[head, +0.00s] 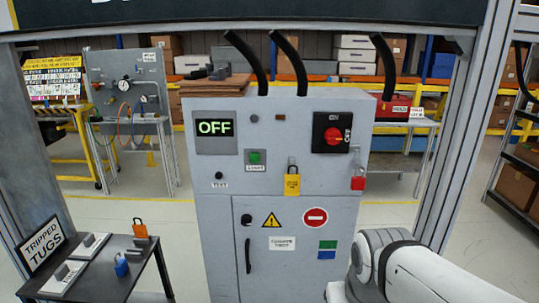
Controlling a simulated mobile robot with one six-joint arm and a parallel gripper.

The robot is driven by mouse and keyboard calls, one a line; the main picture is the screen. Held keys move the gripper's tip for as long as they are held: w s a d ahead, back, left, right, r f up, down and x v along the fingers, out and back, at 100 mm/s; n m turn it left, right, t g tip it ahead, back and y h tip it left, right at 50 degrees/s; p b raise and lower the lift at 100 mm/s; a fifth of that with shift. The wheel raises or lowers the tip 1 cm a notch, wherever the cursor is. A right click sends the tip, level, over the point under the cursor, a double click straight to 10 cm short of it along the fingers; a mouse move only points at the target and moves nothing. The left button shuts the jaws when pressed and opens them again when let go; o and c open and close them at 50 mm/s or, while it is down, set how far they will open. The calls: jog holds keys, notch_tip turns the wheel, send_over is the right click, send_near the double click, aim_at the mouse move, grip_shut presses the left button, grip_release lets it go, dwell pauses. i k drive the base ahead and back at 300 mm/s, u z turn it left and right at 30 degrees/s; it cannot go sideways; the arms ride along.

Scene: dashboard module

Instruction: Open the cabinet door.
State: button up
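The grey cabinet (215,160) stands upright in the middle of the head view. Its door (290,285) fills the lower front and looks closed. A black vertical handle (248,256) is near the door's left edge, with a round black knob or lock (246,220) above it. The door carries a yellow warning triangle, a red no-entry sign, a white label, and green and blue stickers. My white arm shows at the lower right, in front of the cabinet's right side. My gripper is outside the view.
Above the door are an OFF display (215,128), a red rotary switch (332,133), a yellow padlock (292,182) and a red padlock (358,182). A black table (100,285) with orange and blue padlocks stands left. Frame posts flank the cabinet. Floor between table and cabinet is clear.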

aim_at(292, 247)
jog(key=u, duration=0.65)
jog(key=i, duration=0.4)
jog(key=u, duration=0.4)
